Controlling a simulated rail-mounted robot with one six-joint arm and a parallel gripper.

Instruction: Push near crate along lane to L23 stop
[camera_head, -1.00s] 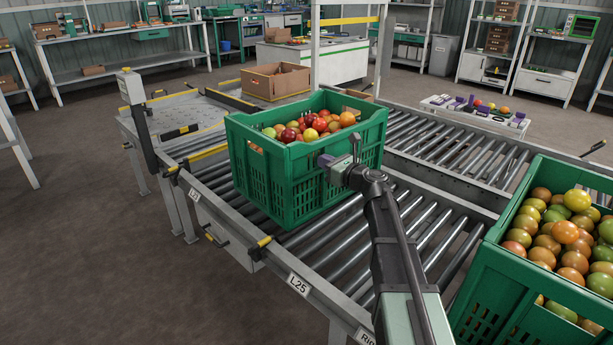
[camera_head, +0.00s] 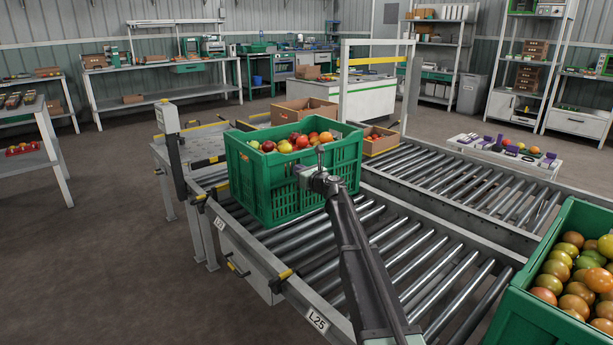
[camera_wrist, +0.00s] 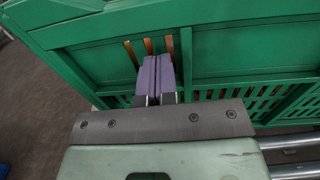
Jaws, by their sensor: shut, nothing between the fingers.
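A green slatted crate (camera_head: 252,195) full of red, yellow and green tomatoes stands upright on the roller lane (camera_head: 345,262). My gripper (camera_head: 312,172) is at the crate's near right side wall. A small label (camera_head: 219,223), too small to read surely, is on the lane's side rail beside the crate. A label L25 (camera_head: 317,319) is on the rail closer to me.
A second green crate (camera_head: 545,320) of tomatoes stands at the right edge. A parallel roller lane (camera_head: 455,180) runs behind, with an open cardboard box (camera_head: 380,145) near its far end. A dark post (camera_head: 172,140) stands beyond the crate. Rollers behind my gripper are bare.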

